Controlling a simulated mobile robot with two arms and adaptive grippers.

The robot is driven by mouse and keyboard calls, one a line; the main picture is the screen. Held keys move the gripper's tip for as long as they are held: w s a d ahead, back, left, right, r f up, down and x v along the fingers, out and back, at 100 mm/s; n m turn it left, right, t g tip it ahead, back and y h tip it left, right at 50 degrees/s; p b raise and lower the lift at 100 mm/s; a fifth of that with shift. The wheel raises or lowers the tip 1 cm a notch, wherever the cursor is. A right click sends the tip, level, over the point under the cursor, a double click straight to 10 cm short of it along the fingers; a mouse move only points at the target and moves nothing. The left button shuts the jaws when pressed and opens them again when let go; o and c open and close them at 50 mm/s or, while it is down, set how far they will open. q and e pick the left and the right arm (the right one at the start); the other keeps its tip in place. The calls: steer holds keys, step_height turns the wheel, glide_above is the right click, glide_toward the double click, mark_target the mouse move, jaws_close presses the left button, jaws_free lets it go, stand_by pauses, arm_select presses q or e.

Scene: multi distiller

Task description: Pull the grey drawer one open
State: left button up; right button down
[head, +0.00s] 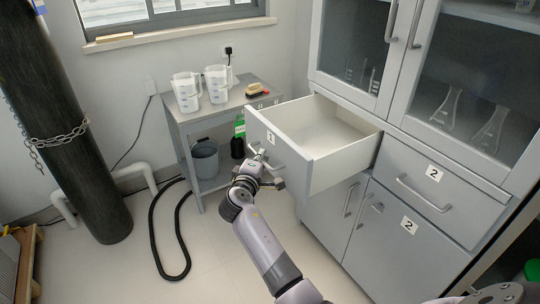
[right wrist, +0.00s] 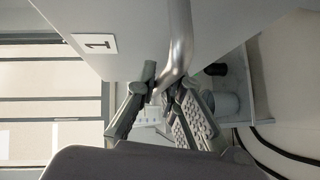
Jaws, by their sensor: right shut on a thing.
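The grey drawer one (head: 295,172) is pulled well out of the cabinet, and its empty white inside shows. Its front bears a "1" label (head: 271,137), which also shows in the right wrist view (right wrist: 95,43). My right gripper (head: 262,163) is at the front of this drawer, shut on its metal handle (right wrist: 181,38). In the right wrist view the gripper's fingers (right wrist: 160,90) close around the lower end of the handle bar. The head view partly hides the handle behind the gripper. My left gripper is not in view.
A small grey side table (head: 180,113) with two white jugs (head: 187,92) stands left of the drawer. Drawer two (head: 424,187) is shut. A black hose (head: 156,235) lies on the floor. A chained dark cylinder (head: 70,120) stands at the left.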

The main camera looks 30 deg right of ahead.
steer(key=shift+a, duration=0.1)
steer(key=c, duration=1.7)
jaws_free()
steer(key=v, duration=0.7)
steer(key=shift+s+a+r, duration=0.1)
steer(key=shift+s+a, duration=0.05)
steer(key=shift+s, duration=0.05)
